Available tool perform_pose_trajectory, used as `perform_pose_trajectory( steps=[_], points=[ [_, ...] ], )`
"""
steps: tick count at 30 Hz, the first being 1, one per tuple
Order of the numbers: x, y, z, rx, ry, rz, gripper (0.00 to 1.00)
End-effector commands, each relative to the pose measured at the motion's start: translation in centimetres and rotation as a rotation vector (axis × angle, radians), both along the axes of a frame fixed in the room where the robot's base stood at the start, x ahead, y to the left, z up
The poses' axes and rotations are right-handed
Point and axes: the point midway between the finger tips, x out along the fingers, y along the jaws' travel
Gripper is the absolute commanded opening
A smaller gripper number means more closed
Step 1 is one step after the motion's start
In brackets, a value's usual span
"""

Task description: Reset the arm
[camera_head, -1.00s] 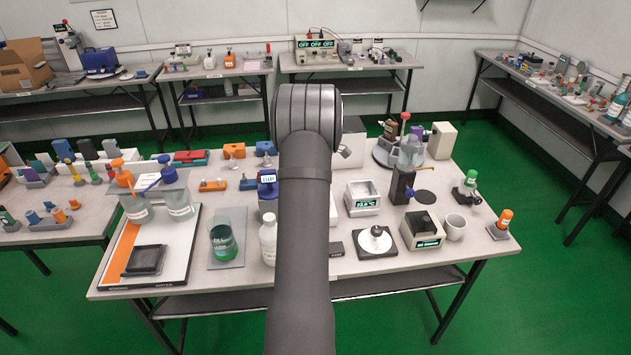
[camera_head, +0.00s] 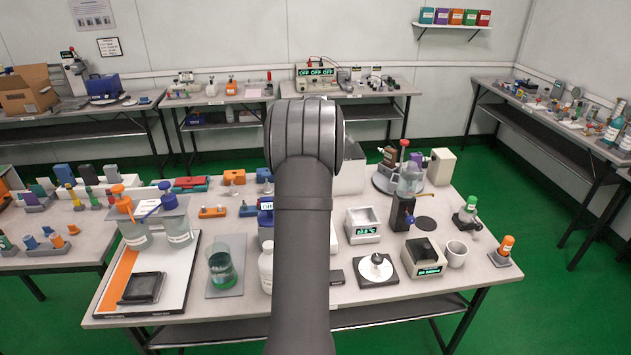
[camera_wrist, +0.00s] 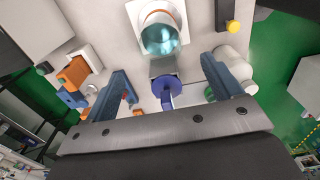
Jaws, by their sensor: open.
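My gripper is hidden behind my own dark arm in the head view. In the wrist view my gripper (camera_wrist: 166,80) shows as two blue-grey fingers spread wide apart. It is open, and nothing is held. A blue disc-shaped part (camera_wrist: 167,85) shows between the fingers, beyond them; whether it touches either one I cannot tell. My arm stands upright across the middle of the head view, over the central table (camera_head: 465,312), and hides part of its contents.
The central table holds two lidded jars (camera_head: 160,219), a green-liquid beaker (camera_head: 222,268), a white bottle (camera_head: 266,270), a dish on a dark plate (camera_head: 376,269), a white cup (camera_head: 456,254) and an orange-capped tester (camera_head: 504,250). Other crowded tables stand left, behind and right. Green floor is clear at right.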

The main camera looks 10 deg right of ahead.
Motion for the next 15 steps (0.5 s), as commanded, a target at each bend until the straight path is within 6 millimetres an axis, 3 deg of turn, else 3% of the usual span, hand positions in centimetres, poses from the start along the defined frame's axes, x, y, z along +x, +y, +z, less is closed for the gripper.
perform_pose_trajectory(
  steps=[8,15],
  points=[
    [0.0,0.0,-0.3,0.000,0.001,0.000,0.84],
    [-0.1,0.0,-3.2,0.001,0.004,0.000,0.84]
  ],
)
